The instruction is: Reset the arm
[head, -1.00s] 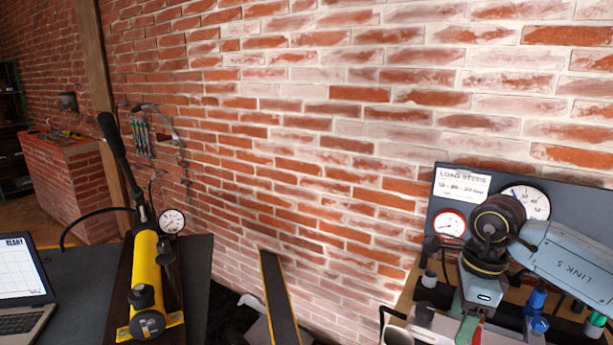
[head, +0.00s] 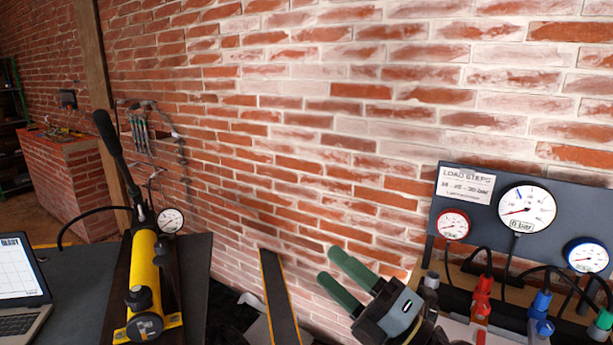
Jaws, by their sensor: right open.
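My right gripper (head: 331,266) is in the lower middle of the head view, left of the gauge panel (head: 476,190). Its two green fingers point up and to the left in front of the brick wall. They are apart with nothing between them. Its dark body and wrist run down to the bottom edge, and the rest of that arm is out of the picture. My left arm and gripper do not show.
The panel carries a large white gauge (head: 527,211), a red gauge (head: 453,225) and a blue gauge (head: 587,257). Red valve fitting (head: 482,298) and blue fitting (head: 542,303) stand below. A yellow hand pump (head: 146,275) and a laptop (head: 22,275) are at left.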

